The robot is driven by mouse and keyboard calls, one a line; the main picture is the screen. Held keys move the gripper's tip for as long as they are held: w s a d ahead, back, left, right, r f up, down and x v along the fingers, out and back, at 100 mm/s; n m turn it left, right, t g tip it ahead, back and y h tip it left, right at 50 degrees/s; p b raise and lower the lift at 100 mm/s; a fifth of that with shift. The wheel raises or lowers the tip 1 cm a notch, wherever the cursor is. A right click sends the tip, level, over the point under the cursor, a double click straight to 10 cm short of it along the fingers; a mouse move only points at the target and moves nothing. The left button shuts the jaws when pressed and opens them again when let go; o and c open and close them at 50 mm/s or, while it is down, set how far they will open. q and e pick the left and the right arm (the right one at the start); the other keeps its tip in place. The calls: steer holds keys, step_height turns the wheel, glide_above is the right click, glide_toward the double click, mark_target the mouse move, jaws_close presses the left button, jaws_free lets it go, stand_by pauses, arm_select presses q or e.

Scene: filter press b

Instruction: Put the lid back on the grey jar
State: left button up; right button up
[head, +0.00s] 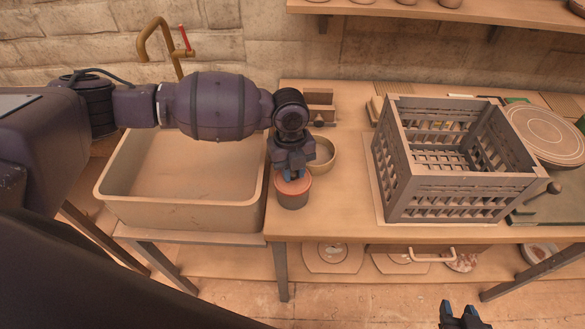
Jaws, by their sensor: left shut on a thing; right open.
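The grey jar (293,201) stands near the front left edge of the wooden table, close to the sink. A reddish, round lid (294,186) shows at the top of the jar. My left gripper (293,174) points down at the lid from above and is shut on it, with the fingers hiding its middle and back. I cannot tell whether the lid rests fully on the rim. My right gripper (460,318) is at the bottom edge of the picture, open and empty, well away from the jar.
A tan bowl (325,153) stands just behind the jar, close to my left gripper. A large slatted crate (462,183) stands to the right, with bare table (345,205) between. A stone sink (180,215) is on the left. A round plate (545,130) lies at the far right.

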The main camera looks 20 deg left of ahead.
steer(key=shift+r, duration=0.2)
arm_select(q)
steer(key=shift+p, duration=0.4)
arm_select(e)
steer(key=shift+s+f, duration=0.15)
steer(key=shift+s, duration=0.3)
steer(key=shift+w, duration=0.1)
arm_select(q)
steer(key=o, duration=1)
steer(key=shift+c, duration=0.2)
arm_select(e)
steer(key=shift+w+r, duration=0.35)
steer(key=shift+w, duration=0.1)
